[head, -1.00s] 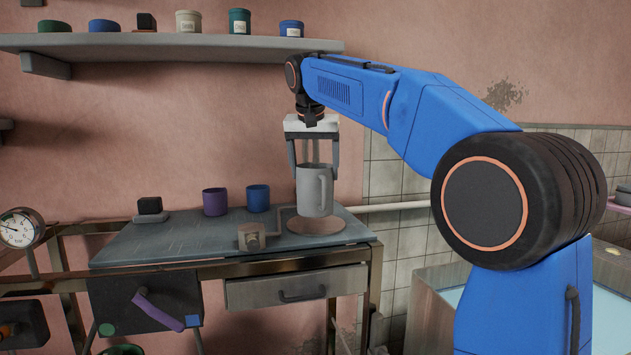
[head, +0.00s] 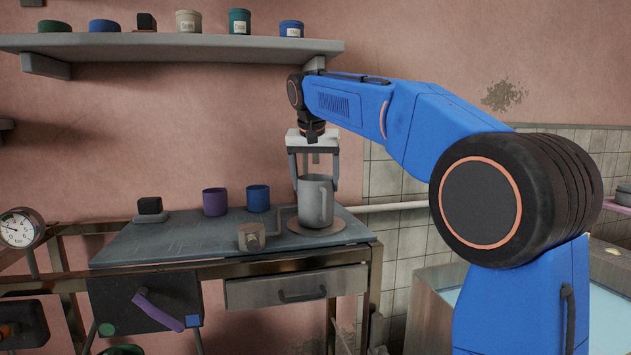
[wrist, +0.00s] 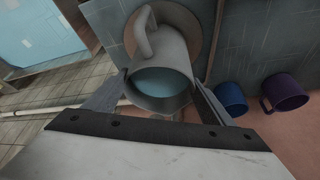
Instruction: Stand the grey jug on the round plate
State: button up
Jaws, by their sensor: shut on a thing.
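The grey jug (head: 314,203) is upright over the round plate (head: 323,229) at the right end of the table. Its base appears to meet the plate, though I cannot tell if its full weight rests there. My gripper (head: 317,184) comes from above and is shut on the jug near its rim. In the wrist view the jug (wrist: 166,49) sits between my two fingers (wrist: 157,97), with its handle at the top and pale blue liquid inside. The brownish plate (wrist: 205,14) shows partly behind it.
A purple mug (head: 215,202) and a blue mug (head: 258,198) stand left of the plate. A shelf (head: 180,43) with several pots hangs above. The table's left part is mostly clear.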

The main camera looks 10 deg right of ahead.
jog(key=o, duration=2.1)
jog(key=v, duration=1.2)
jog(key=shift+r, duration=0.1)
jog(key=shift+s, duration=0.1)
jog(key=s+d+f+n, duration=0.1)
jog(key=s+d+f, duration=0.2)
jog(key=s+f, duration=1)
jog(key=s+d+f+n+y, duration=0.1)
jog(key=s+d+f+n, duration=0.1)
jog(key=s+f, duration=1.1)
jog(key=s+d+f+n, duration=0.1)
jog(key=s+d+f, duration=0.3)
jog(key=s+f, duration=0.9)
notch_tip(320, 180, down, 3)
jog(key=shift+d+r+t+y, duration=0.1)
jog(key=shift+r+t+y, duration=0.05)
jog(key=shift+t+y, duration=0.25)
